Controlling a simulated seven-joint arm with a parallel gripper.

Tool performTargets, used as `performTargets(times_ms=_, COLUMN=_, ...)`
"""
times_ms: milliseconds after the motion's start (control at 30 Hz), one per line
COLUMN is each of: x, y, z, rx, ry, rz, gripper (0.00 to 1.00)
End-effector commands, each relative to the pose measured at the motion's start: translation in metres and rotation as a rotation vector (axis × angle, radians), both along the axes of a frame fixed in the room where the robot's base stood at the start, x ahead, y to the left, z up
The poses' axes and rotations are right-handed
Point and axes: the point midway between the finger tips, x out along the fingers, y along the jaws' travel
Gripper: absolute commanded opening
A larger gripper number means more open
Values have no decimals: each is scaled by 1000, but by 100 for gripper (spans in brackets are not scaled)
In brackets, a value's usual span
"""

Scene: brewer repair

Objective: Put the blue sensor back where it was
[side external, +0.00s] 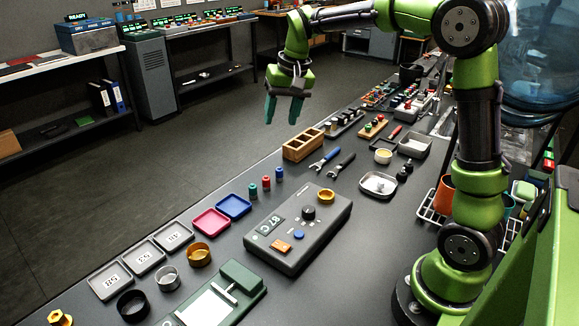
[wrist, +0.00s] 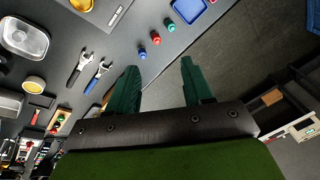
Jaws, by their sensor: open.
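A small blue sensor (side external: 279,173) stands on the dark bench at the far end of a short row, beside a red one (side external: 266,183) and a green one (side external: 252,190). In the wrist view the blue sensor (wrist: 143,54) is also in a row with the red (wrist: 156,38) and green (wrist: 169,24) ones. My gripper (side external: 283,109) is open and empty, high above the bench's left edge, well apart from the sensors. Its two green fingers (wrist: 160,66) point down. A grey unit (side external: 290,258) with an 87C display, a knob and a gold ring stands near the row.
A blue tray (side external: 234,206) and a pink tray (side external: 211,221) lie left of the grey unit. A wooden box (side external: 303,145), wrenches (side external: 324,160) and a metal dish (side external: 378,185) lie beyond it. The bench between sensors and wooden box is clear.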

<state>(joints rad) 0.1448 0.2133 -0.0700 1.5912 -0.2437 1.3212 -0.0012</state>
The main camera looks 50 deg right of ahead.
Motion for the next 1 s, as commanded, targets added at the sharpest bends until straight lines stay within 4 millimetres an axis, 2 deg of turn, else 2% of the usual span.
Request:
performTargets(times_ms=33, x=-20, y=14, z=14, rx=5, ry=-44, rz=28, gripper=51)
performTargets(times_ms=200, x=-84, y=54, z=33, rx=12, ry=-176, rz=113, gripper=51)
performTargets(times_ms=400, x=-156, y=87, z=25, rx=13, ry=-318, rz=196, gripper=51)
performTargets(times_ms=500, x=-180, y=96, z=15, rx=12, ry=-370, rz=225, gripper=51)
performTargets(times_ms=600, x=-195, y=101, z=6, rx=11, ry=-402, rz=241, gripper=51)
performTargets(times_ms=700, x=-202, y=103, z=2, rx=9, ry=-419, rz=249, gripper=51)
performTargets(times_ms=1000, x=-203, y=104, z=0, rx=9, ry=-420, rz=250, gripper=51)
